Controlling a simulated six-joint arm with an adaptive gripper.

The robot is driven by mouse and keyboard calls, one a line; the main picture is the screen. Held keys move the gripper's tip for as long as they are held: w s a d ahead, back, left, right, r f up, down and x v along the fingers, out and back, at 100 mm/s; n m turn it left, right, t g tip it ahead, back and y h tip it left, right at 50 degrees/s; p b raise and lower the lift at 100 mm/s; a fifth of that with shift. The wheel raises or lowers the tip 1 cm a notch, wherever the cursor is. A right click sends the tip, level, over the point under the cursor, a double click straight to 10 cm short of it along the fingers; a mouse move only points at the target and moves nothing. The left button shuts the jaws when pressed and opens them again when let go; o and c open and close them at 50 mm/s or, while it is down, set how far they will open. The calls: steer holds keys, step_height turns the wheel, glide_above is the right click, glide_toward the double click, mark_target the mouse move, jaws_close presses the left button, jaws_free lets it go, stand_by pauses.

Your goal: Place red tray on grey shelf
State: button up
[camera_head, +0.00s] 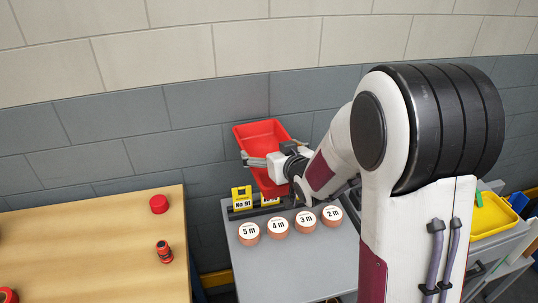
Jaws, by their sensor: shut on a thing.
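The red tray (257,133) is in the upper middle of the view, tilted, with its open side partly facing me. My gripper (246,158) is at the tray's left side and is shut on it. The tray is up against the backdrop of the grey brick wall, above the back of a grey surface (290,265). The gripper and wrist cover part of the tray. I cannot tell whether the tray touches anything below it. I cannot tell for sure which surface is the grey shelf; the grey surface lies below the tray.
Several round labelled pieces (278,228) stand in a row on the grey surface, behind them yellow number markers (242,198). A wooden table (90,240) with red items (159,204) is at left. A yellow tray (492,216) is at right, partly behind my arm.

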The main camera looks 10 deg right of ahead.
steer(key=shift+w+d+r+n+y, duration=0.4)
steer(key=shift+n+y, duration=0.2)
steer(key=shift+y, duration=0.1)
steer(key=shift+s+d+n+g+y, duration=0.1)
steer(key=shift+s+n+g+y, duration=0.1)
steer(key=shift+n+g+y, duration=0.4)
steer(key=shift+s+f+n+y, duration=0.2)
steer(key=shift+s+n+y, duration=0.1)
steer(key=shift+n+y, duration=0.25)
steer(key=shift+s+f+n+y, duration=0.2)
steer(key=shift+s+n+y, duration=0.1)
steer(key=shift+n+y, duration=0.25)
steer(key=shift+s+a+f+n+g+y, duration=0.35)
steer(key=shift+s+f+n+g+y, duration=0.3)
steer(key=shift+s+y, duration=0.2)
steer(key=s+d+f+n+g+y, duration=0.2)
steer(key=s+f+n+g, duration=0.3)
steer(key=s, duration=0.5)
steer(key=s+d+f+n+g+y, duration=0.2)
steer(key=s+f+n+g, duration=0.4)
steer(key=s, duration=0.5)
steer(key=shift+y, duration=0.75)
steer(key=shift+s+d+f, duration=0.1)
steer(key=shift+f, duration=0.05)
steer(key=shift+f, duration=3.3)
